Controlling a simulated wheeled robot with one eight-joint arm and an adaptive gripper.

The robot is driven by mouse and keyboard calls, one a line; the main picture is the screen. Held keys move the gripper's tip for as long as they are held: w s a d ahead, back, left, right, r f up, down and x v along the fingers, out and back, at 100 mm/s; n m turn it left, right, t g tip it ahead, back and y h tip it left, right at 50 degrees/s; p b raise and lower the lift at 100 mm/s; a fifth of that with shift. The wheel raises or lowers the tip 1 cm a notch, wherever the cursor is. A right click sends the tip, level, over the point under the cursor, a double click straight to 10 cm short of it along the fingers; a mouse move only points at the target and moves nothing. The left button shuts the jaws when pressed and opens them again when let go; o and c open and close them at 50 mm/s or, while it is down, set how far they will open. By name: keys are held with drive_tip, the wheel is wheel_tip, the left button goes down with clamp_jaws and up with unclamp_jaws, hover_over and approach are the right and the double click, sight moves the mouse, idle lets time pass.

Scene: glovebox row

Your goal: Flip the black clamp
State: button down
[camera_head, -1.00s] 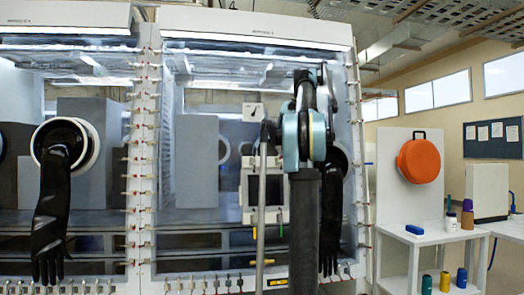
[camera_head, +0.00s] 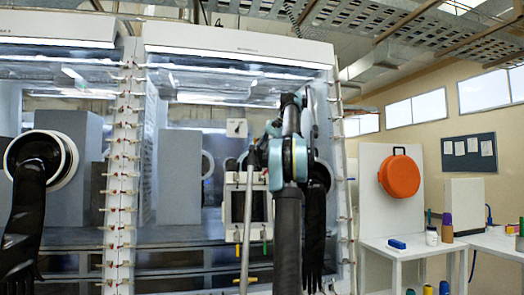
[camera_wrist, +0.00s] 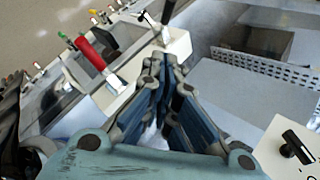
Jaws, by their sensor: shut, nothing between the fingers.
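A black lever-like part, which looks like the black clamp (camera_wrist: 297,147), sits on a white plate at the lower right of the wrist view. A small white plate with a dark mark (camera_head: 237,128) also shows on the glovebox front in the head view; I cannot tell if it is the same plate. My gripper (camera_wrist: 165,60) is shut and empty, its blue-grey fingers in the middle of the wrist view, apart from the black part and to its upper left. In the head view my arm hides part of the glovebox front.
A red handle (camera_wrist: 92,53) on a white block lies left of my fingers in the wrist view. Black gloves (camera_head: 30,200) hang from the glovebox ports. An orange round case (camera_head: 399,175) hangs on a white panel at right, above a bench (camera_head: 405,250) with bottles.

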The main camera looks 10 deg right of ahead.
sight(238, 169)
drive_tip(key=a+f, duration=0.5)
drive_tip(key=a, duration=0.1)
drive_tip(key=shift+s+a+f, duration=0.2)
drive_tip(key=shift+f, duration=0.1)
drive_tip(key=shift+s+f+t, duration=0.15)
drive_tip(key=shift+s+t, duration=0.15)
drive_tip(key=shift+t, duration=0.2)
idle(0.4)
